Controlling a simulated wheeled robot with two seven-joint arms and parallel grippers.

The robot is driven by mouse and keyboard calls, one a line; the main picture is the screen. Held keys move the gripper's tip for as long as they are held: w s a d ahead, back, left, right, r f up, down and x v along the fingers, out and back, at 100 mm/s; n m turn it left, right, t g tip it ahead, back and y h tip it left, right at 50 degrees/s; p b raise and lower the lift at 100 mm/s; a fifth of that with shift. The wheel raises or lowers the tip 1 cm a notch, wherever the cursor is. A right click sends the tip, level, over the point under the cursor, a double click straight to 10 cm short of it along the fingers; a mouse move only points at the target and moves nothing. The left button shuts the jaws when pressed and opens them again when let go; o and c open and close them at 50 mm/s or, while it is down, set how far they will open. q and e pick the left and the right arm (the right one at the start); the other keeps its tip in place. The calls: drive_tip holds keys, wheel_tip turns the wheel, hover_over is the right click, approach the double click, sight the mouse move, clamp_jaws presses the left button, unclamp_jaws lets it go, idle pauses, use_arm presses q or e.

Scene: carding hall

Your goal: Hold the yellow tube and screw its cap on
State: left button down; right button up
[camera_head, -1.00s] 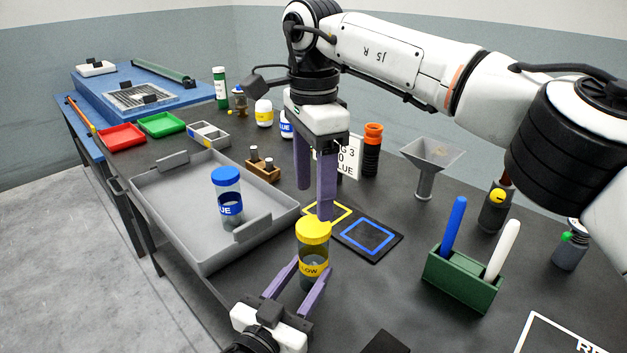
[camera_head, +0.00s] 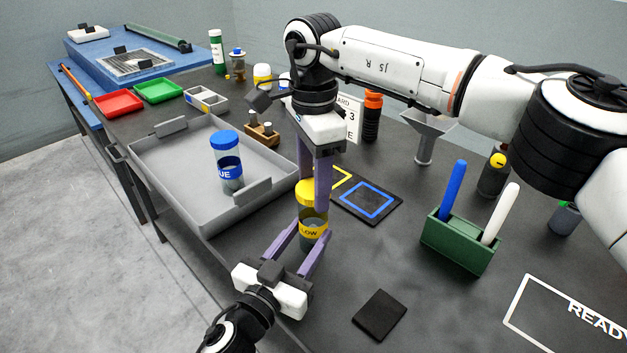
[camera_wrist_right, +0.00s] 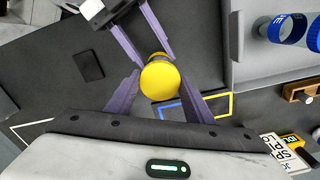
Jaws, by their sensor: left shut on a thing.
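The yellow tube (camera_head: 309,238) stands upright near the table's front edge, its yellow cap (camera_head: 306,192) on top. Whether the cap is threaded cannot be seen. My left gripper (camera_head: 311,234) is shut on the tube's body from the front. My right gripper (camera_head: 316,203) points down over the tube, its fingers at the cap's height, one partly covering it. In the right wrist view the cap (camera_wrist_right: 160,78) is between the right fingertips, which look open around it; contact is unclear.
A grey tray (camera_head: 190,215) holds a blue-capped tube (camera_head: 228,165). A black pad with yellow and blue squares (camera_head: 368,201) lies behind the tube. A green holder (camera_head: 458,243) with two pens stands right. A dark flat square (camera_head: 380,314) lies at the front.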

drive_tip(key=c, duration=0.4)
drive_tip(key=m, duration=1)
drive_tip(key=shift+m, duration=0.4)
drive_tip(key=m, duration=1)
drive_tip(key=o, duration=1.2)
wheel_tip(320, 180, up, 12)
